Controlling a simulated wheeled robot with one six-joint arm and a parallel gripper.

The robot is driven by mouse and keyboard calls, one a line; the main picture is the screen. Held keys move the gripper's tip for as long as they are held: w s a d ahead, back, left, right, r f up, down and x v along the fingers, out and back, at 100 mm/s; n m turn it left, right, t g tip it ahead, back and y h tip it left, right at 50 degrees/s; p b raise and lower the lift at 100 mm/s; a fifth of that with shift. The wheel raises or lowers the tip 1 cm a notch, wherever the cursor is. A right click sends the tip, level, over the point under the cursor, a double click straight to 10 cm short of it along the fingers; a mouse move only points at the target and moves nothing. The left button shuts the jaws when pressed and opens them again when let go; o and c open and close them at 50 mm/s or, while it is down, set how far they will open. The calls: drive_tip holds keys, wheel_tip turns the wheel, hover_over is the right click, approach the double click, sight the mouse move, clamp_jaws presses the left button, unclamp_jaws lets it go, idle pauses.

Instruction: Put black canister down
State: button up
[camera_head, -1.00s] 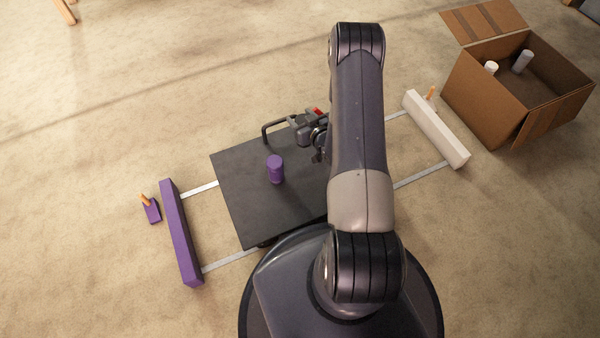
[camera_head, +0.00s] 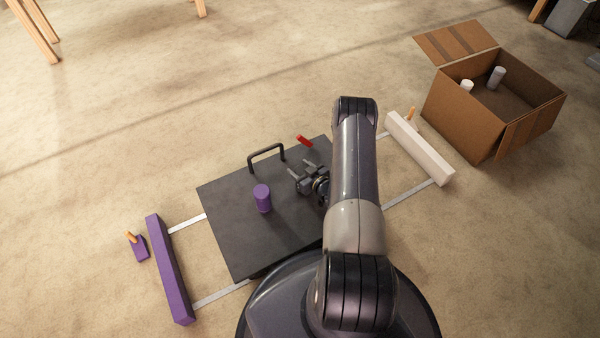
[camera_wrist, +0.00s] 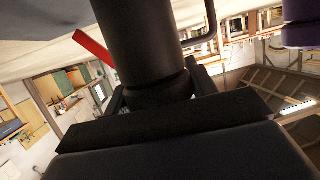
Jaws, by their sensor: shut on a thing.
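The black canister (camera_wrist: 145,40) fills the upper middle of the wrist view, held between the fingers of my gripper (camera_wrist: 150,98). In the head view my gripper (camera_head: 300,168) is low over the right half of the dark square plate (camera_head: 230,225), right of the purple canister (camera_head: 263,199). The black canister cannot be made out there against the dark plate and gripper. Whether its base touches the plate is hidden. The purple canister stands upright on the plate and its edge shows at the upper right of the wrist view (camera_wrist: 300,30).
A black handle (camera_head: 266,153) and red lever (camera_head: 305,141) are at the plate's far edge. Light strips join the plate to a purple bar (camera_head: 170,270) and a white bar (camera_head: 420,150). An open cardboard box (camera_head: 460,127) with two canisters stands at upper right. Surrounding floor is mostly clear.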

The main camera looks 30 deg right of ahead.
drive_tip(key=shift+f, duration=0.35)
drive_tip(key=shift+f, duration=0.1)
drive_tip(key=shift+f, duration=0.15)
drive_tip(key=o, duration=1.1)
drive_tip(key=shift+r, duration=0.2)
drive_tip(key=shift+r, duration=0.15)
drive_tip(key=p+v, duration=0.2)
drive_tip(key=v, duration=1)
drive_tip(key=shift+p, duration=0.4)
